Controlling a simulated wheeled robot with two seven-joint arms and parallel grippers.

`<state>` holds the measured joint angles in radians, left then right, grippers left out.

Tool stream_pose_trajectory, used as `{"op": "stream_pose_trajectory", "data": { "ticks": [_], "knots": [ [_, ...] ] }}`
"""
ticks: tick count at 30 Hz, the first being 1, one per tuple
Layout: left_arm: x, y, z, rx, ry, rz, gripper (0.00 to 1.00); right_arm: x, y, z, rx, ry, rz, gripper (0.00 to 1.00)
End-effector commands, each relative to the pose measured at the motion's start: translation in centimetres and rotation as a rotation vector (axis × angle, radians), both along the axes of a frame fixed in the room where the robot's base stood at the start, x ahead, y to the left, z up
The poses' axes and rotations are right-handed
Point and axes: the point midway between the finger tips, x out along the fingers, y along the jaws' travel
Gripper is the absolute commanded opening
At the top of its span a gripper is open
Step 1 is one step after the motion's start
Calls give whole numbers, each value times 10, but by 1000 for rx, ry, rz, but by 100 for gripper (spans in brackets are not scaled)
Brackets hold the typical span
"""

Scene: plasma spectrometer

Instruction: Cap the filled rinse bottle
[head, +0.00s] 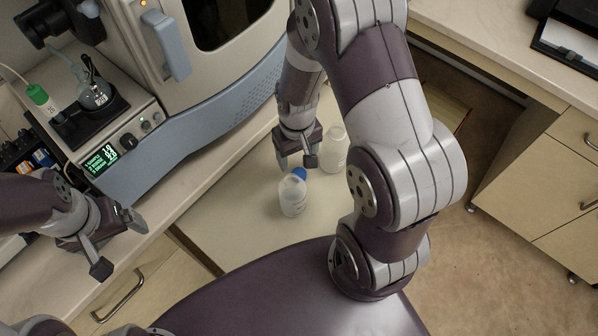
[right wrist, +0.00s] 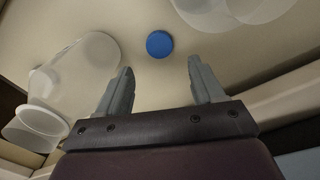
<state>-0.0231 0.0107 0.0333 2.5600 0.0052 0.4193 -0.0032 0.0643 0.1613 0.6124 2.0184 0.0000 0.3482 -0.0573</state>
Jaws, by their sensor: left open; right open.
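A blue cap (head: 299,174) lies on the bench top just below my right gripper (head: 297,162). In the right wrist view the cap (right wrist: 159,44) is a blue disc just beyond and between the open fingertips (right wrist: 160,80), not held. A translucent white bottle (head: 292,198) stands upright and uncapped in front of the cap. It also shows at the left of the right wrist view (right wrist: 88,72). A second pale bottle (head: 334,152) stands behind, right of my right gripper. I cannot tell which bottle is filled. My left gripper (head: 118,245) is open and empty at the left.
The spectrometer (head: 205,125) stands behind and left, its front close to the bottles. A small unit with a green display (head: 100,160) and a green-capped tube (head: 40,97) are at the far left. Bare bench top (head: 235,230) lies left of the front bottle.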

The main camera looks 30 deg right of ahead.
Motion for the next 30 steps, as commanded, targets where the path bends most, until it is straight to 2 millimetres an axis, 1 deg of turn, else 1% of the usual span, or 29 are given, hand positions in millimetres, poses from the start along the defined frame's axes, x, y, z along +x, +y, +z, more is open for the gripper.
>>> {"op": "stream_pose_trajectory", "data": {
  "ticks": [2, 6, 10, 14, 22, 23, 24, 26, 27, 28, 30],
  "knots": [
    [0, 0, 1, 0, 0, 0, 94, -3, 0, -7, 0, 4, 0, 67],
    [0, 0, 2, 0, 0, 0, 94, -9, 1, -30, 0, 6, 0, 67],
    [0, 0, 0, 0, 0, 0, 94, -9, 1, -47, 0, 3, 0, 67],
    [0, 0, 0, 0, 0, 0, 94, -8, 1, -52, 0, 1, 0, 67],
    [0, 0, 0, 0, 0, 0, 94, -8, 1, -51, 0, 1, 0, 67],
    [0, 0, 0, 0, 0, 0, 94, -8, 1, -51, 0, 1, 0, 61],
    [0, 0, 0, 0, 0, 0, 94, -8, 1, -51, 0, 1, 0, 48],
    [0, 0, 0, 0, 0, 0, 94, -8, 1, -51, 0, 1, 0, 28],
    [0, 0, 0, 0, 0, 0, 94, -8, 1, -51, 0, 1, 0, 15],
    [0, 0, 0, 0, 0, 0, 94, -8, 1, -51, 0, 1, 0, 10],
    [0, 0, 0, 0, 0, 0, 94, -8, 1, -51, 0, 1, 0, 9]
  ]
}}
